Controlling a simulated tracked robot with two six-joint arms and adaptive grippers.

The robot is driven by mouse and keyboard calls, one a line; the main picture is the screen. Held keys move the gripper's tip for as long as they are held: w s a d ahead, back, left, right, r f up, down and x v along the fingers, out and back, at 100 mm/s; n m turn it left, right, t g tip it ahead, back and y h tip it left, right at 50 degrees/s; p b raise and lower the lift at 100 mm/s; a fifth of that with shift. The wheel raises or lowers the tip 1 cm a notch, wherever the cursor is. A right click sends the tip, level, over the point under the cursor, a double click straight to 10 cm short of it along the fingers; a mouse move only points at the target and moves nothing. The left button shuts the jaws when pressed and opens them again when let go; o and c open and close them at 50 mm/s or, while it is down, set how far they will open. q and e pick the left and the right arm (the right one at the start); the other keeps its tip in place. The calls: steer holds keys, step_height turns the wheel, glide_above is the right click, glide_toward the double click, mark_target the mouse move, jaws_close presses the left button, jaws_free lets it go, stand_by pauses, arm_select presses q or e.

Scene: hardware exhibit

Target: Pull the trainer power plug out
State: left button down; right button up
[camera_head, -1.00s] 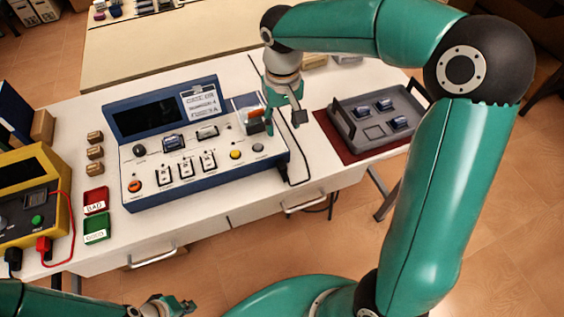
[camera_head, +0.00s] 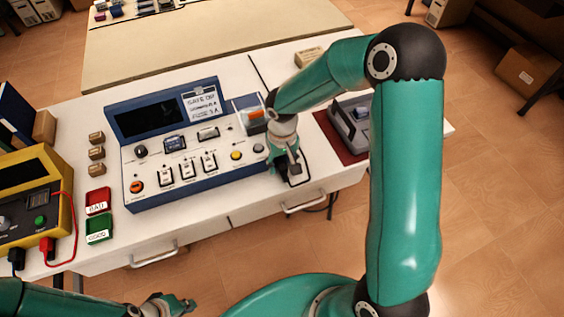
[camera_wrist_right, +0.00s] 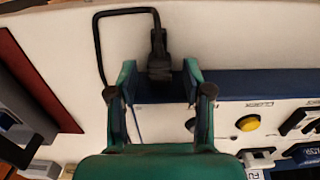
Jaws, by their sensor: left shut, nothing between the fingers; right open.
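The trainer (camera_head: 190,190) is a blue console with a pale control panel on the white bench. In the right wrist view its blue edge (camera_wrist_right: 265,82) runs across the middle. The black power plug (camera_wrist_right: 158,58) sits at that edge, with a black cable (camera_wrist_right: 98,50) looping away. My right gripper (camera_wrist_right: 160,92) is open, its fingers apart on either side of the plug's line. In the head view the right gripper (camera_head: 287,168) is low at the trainer's right side and largely hides the plug. My left gripper (camera_head: 183,304) is shut and empty in front of the bench.
A grey tray (camera_head: 345,125) on a dark red mat (camera_head: 328,130) lies right of the trainer, partly behind my right arm. Red (camera_head: 98,195) and green (camera_head: 100,222) bins and a yellow meter (camera_head: 62,205) stand left. Bench drawers face me.

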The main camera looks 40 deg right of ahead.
steer(key=shift+f, duration=0.2)
jaws_close()
stand_by(0.3)
